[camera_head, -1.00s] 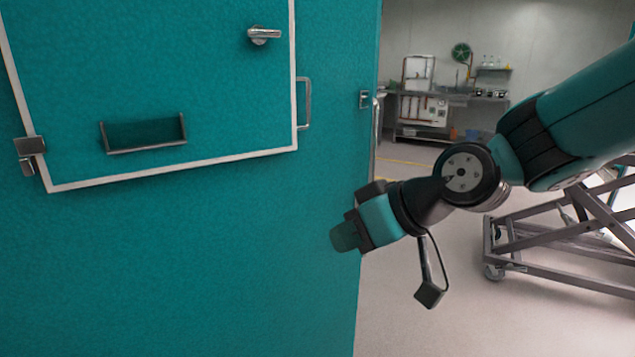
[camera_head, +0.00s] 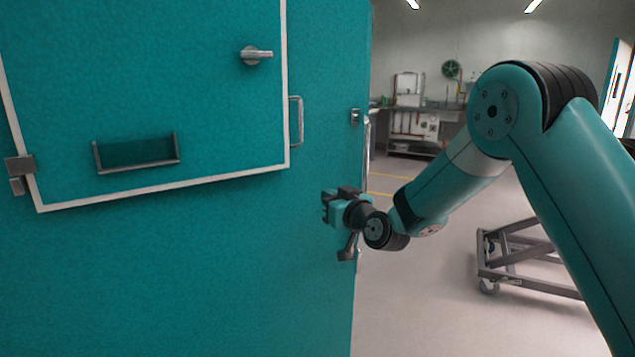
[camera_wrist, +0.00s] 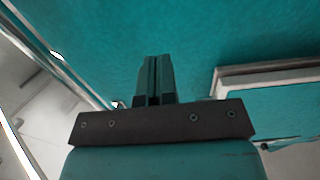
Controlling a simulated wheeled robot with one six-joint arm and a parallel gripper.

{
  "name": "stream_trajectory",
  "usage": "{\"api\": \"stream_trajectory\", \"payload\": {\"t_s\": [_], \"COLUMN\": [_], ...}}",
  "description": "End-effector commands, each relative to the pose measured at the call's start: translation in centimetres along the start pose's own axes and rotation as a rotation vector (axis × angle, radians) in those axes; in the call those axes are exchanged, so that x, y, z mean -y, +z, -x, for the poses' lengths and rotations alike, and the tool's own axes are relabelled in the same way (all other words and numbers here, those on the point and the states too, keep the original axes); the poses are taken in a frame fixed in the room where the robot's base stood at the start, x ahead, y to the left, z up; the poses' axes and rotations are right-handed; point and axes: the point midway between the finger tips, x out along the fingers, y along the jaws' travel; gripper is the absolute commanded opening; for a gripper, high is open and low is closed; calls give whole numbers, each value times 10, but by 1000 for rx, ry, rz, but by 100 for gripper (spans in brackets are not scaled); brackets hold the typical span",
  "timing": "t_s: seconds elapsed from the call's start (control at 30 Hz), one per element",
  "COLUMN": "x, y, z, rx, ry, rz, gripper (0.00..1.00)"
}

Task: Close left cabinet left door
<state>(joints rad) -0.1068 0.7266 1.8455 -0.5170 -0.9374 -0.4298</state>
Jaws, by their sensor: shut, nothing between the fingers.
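A large teal cabinet door (camera_head: 230,260) fills the left of the head view. My gripper (camera_head: 328,207) is shut and empty in front of the door's right part, below the bar handle. In the wrist view the shut fingers (camera_wrist: 155,80) point at the teal surface (camera_wrist: 150,30). I cannot tell whether they touch it.
A latch (camera_head: 355,116) sits near the door's right edge. A grey wheeled frame (camera_head: 525,260) stands on the floor to the right. A steel bench (camera_head: 410,130) with equipment is far back. The floor (camera_head: 430,310) right of the door is open.

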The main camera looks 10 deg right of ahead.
Motion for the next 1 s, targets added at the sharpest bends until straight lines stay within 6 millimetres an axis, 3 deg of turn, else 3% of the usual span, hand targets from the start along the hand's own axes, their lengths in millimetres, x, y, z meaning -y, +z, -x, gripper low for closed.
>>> {"api": "stream_trajectory", "payload": {"t_s": [0.1,0.33,1.0], "x": [1,0,-7], "y": [-4,-1,2], "z": [-24,-51,-60], "rx": [0,1,-1], "ry": [-2,-1,-7], "rz": [1,0,-1], "gripper": [0,0,0]}}
